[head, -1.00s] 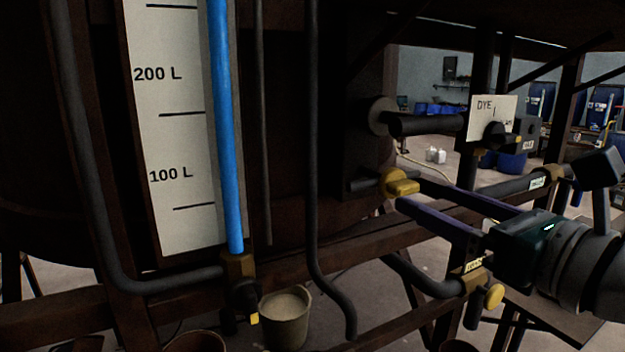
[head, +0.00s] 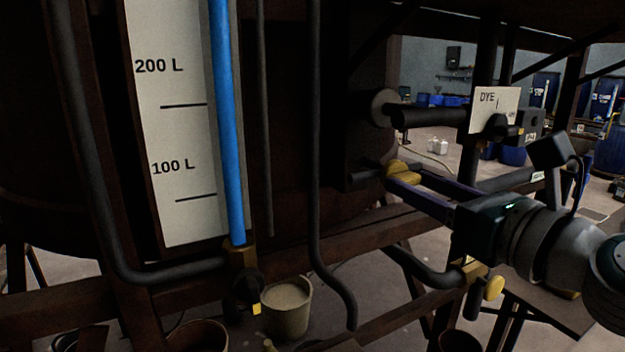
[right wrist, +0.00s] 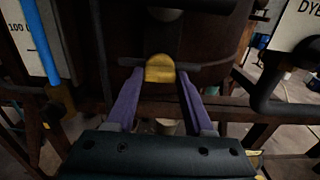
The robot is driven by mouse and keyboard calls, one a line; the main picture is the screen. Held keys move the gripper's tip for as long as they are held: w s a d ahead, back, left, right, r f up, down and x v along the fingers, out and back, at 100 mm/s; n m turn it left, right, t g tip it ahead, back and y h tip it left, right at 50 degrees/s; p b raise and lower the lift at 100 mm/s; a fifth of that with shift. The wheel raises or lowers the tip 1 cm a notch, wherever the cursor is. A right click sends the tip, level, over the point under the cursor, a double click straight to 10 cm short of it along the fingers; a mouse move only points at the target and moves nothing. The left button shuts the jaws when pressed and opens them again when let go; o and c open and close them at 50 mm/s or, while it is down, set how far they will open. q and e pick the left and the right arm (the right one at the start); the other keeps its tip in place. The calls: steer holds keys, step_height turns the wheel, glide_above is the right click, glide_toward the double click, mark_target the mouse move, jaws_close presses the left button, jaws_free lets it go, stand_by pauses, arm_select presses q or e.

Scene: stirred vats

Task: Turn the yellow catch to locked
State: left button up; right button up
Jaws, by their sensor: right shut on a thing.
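The yellow catch (head: 402,168) sits on the dark vat wall, at the end of a short dark bar, right of the gauge. In the right wrist view the catch (right wrist: 160,68) shows as a rounded yellow piece in front of a horizontal dark bar. My right gripper (head: 404,176) reaches in from the right with its purple fingers on either side of the catch, shut on it. Its fingers also flank the catch in the right wrist view (right wrist: 161,76). I see no mark that tells whether the catch is locked. My left gripper is out of view.
A white level gauge (head: 180,130) with a blue tube (head: 227,130) stands at the left. Dark pipes, one with a yellow-handled valve (head: 493,288), and a DYE sign (head: 494,108) lie around my right arm. A bucket (head: 286,308) stands below.

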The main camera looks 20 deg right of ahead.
jaws_close()
steer(key=m+p, duration=0.1)
steer(key=m, duration=0.2)
steer(key=shift+r+m+p, duration=0.1)
steer(key=shift+m+p, duration=0.2)
steer(key=shift+p, duration=0.1)
steer(key=m+p, duration=0.1)
steer(key=m, duration=0.3)
steer(key=shift+m, duration=0.3)
steer(key=m+p, duration=0.1)
steer(key=m, duration=0.3)
steer(key=shift+m+p, duration=0.85)
steer(key=shift+m, duration=1.95)
